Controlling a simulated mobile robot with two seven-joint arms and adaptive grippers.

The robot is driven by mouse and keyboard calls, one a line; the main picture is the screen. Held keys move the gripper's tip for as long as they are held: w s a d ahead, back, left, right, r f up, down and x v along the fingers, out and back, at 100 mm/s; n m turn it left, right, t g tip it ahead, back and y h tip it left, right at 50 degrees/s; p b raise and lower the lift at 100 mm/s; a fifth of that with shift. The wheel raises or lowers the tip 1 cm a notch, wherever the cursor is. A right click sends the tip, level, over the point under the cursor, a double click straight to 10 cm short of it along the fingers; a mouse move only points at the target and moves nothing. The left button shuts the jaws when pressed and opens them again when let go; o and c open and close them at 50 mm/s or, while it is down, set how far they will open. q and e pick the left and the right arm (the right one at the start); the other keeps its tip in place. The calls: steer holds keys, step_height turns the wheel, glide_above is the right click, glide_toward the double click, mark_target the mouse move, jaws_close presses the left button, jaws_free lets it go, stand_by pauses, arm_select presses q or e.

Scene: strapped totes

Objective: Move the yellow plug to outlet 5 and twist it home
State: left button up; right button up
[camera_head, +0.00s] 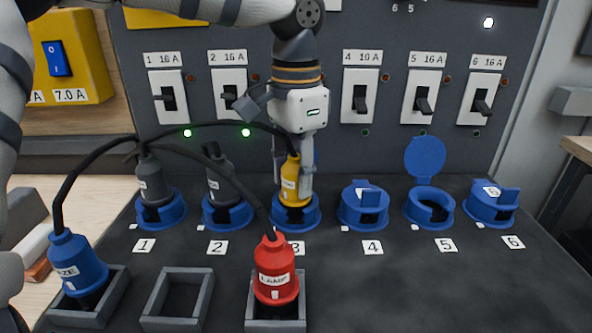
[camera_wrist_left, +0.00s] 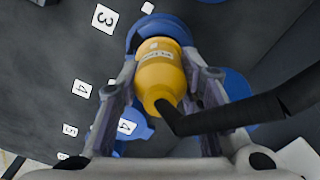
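The yellow plug (camera_head: 291,183) stands upright in the blue ring of outlet 3 (camera_head: 297,221), its black cord running off to the left. My left gripper (camera_head: 294,185) points down over it with one finger on each side; in the left wrist view both fingertips lie against the body of the yellow plug (camera_wrist_left: 160,75). Outlet 5 (camera_head: 430,215) is empty, with its round blue lid raised (camera_head: 425,157). Switch 3 is hidden behind my left arm. My right gripper is not in view.
Grey plugs stand in outlet 1 (camera_head: 153,180) and outlet 2 (camera_head: 219,181). A blue plug (camera_head: 77,263) and a red plug (camera_head: 275,269) sit in square holders either side of an empty holder (camera_head: 177,323). Black cords arch across the left.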

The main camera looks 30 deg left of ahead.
arm_select(q)
steer(key=n, duration=0.3)
steer(key=shift+a+n, duration=0.15)
steer(key=shift+n, duration=2.85)
steer(key=shift+r, duration=0.1)
steer(key=shift+r, duration=3.45)
